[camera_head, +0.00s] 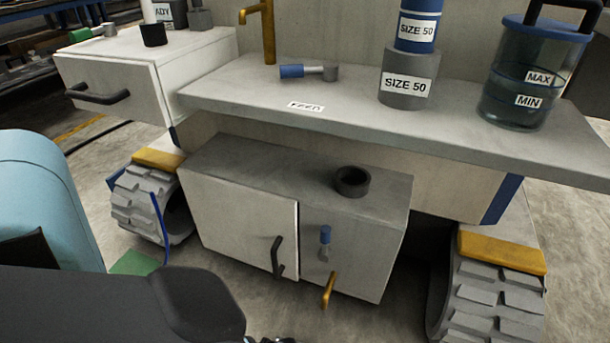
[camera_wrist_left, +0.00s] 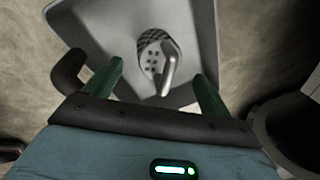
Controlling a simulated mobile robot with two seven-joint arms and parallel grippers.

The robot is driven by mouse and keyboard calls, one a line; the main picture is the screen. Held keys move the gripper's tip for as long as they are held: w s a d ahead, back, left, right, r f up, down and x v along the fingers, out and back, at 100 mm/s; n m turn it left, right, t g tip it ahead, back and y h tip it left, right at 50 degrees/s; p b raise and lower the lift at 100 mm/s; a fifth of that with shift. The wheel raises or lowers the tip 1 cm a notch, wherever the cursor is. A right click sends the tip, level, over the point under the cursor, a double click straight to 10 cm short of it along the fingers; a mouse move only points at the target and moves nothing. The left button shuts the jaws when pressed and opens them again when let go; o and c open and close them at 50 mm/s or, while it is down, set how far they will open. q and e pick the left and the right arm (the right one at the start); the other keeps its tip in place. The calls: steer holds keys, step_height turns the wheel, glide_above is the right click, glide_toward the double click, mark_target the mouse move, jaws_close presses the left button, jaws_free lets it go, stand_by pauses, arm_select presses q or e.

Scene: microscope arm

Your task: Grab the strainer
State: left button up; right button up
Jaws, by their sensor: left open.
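The strainer (camera_wrist_left: 156,58) shows in the left wrist view as a small grey piece with a mesh, square holes and an upright metallic handle. It sits inside a grey open tray or drawer (camera_wrist_left: 205,40). My left gripper (camera_wrist_left: 159,72) is open, its two green fingers apart on either side of the strainer's near part. I see no contact between fingers and strainer, and the depth gap cannot be told. In the head view my left arm comes in at the lower left and the strainer cannot be made out. My right gripper is not in view.
A dark handle (camera_wrist_left: 68,72) is on the tray's left side. In the head view, a grey cabinet (camera_head: 240,215) bears a dark ring (camera_head: 352,181). The grey counter (camera_head: 240,90) above holds labelled cylinders (camera_head: 408,80) and a clear container (camera_head: 530,85). Treaded tracks (camera_head: 490,300) stand either side.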

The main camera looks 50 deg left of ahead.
arm_select(q)
steer(key=shift+w+f+b, duration=0.15)
steer(key=shift+f+b, duration=0.3)
steer(key=shift+f, duration=0.35)
steer(key=shift+w+f+b, duration=0.15)
steer(key=shift+f+b, duration=0.3)
steer(key=shift+f, duration=0.3)
steer(key=c, duration=1.2)
step_height(320, 180, up, 9)
steer(key=p, duration=0.6)
steer(key=shift+r, duration=0.55)
